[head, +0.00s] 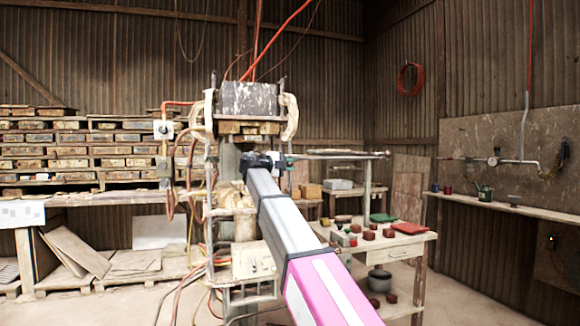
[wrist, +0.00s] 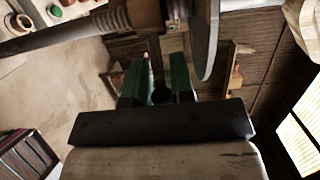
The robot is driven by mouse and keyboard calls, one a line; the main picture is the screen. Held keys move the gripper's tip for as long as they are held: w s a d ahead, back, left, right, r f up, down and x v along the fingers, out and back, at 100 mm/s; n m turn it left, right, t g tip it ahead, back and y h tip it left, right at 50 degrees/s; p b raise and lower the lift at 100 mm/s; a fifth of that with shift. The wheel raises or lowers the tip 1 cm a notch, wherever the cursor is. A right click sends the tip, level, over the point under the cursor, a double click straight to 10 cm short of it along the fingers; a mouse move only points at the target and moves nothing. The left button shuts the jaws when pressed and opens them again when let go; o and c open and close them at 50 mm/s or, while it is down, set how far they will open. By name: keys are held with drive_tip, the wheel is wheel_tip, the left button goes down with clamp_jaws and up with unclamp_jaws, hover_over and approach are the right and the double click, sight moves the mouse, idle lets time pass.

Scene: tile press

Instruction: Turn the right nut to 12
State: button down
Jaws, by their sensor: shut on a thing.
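A pale round disc (wrist: 206,40) stands just right of the collar. The green fingertips of my gripper (wrist: 160,82) point up at the collar from below and are shut on a narrow part that reaches down from it. No numbers on the disc can be read. In the head view my gripper (head: 279,160) is at the press (head: 249,98), and my arm hides the nut.
A long bar (head: 335,154) reaches right from the press. A wooden side table (head: 397,243) with several red and green pieces stands to the right. Stacked tile shelves (head: 75,150) fill the left wall. Hoses hang along the press's left side.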

drive_tip(key=shift+w+a+r, duration=0.1)
drive_tip(key=shift+w+r, duration=0.1)
drive_tip(key=shift+r, duration=0.2)
drive_tip(key=c, duration=1)
unclamp_jaws()
drive_tip(key=shift+s+f, duration=0.1)
drive_tip(key=v, duration=1)
drive_tip(key=shift+s+a+f, duration=0.15)
drive_tip(key=shift+a, duration=0.2)
